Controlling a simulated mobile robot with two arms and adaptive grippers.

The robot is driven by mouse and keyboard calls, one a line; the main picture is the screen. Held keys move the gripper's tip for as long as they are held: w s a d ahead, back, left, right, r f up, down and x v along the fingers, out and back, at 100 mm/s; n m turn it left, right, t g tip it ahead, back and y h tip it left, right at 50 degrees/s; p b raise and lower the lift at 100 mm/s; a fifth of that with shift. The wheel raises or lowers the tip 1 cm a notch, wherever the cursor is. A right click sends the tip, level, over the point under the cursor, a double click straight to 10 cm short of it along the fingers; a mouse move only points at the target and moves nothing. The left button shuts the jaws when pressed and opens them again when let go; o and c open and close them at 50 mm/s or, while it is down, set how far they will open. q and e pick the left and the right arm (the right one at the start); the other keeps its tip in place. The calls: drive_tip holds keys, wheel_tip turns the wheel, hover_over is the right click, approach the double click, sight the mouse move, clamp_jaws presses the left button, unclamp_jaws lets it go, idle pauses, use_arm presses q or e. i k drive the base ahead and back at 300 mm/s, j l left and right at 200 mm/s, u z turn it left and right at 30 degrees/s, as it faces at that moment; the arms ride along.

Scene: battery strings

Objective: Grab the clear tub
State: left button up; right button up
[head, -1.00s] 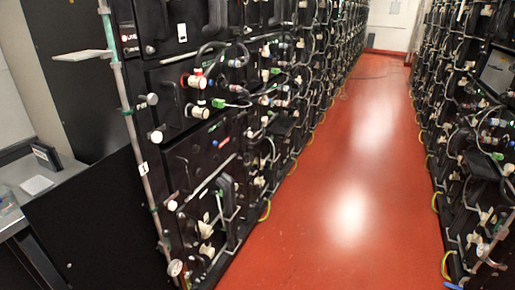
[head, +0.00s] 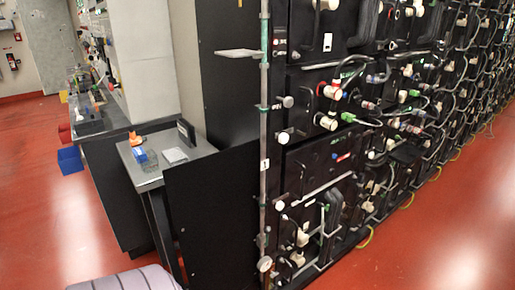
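I cannot surely make out a clear tub. A small, pale, see-through-looking shape (head: 149,160) sits on the grey table (head: 195,150) at the left, beside a small blue item (head: 140,154). It is too small to tell what it is. Neither of my grippers is in view.
The table also holds an orange item (head: 135,138), a white sheet (head: 174,156) and a black upright box (head: 186,132). A black panel (head: 215,215) and tall battery racks (head: 330,150) stand to the right. A grey padded object (head: 125,280) is at the bottom. Red floor is open at left.

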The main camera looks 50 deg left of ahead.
sight(148, 159)
drive_tip(key=u, duration=2.5)
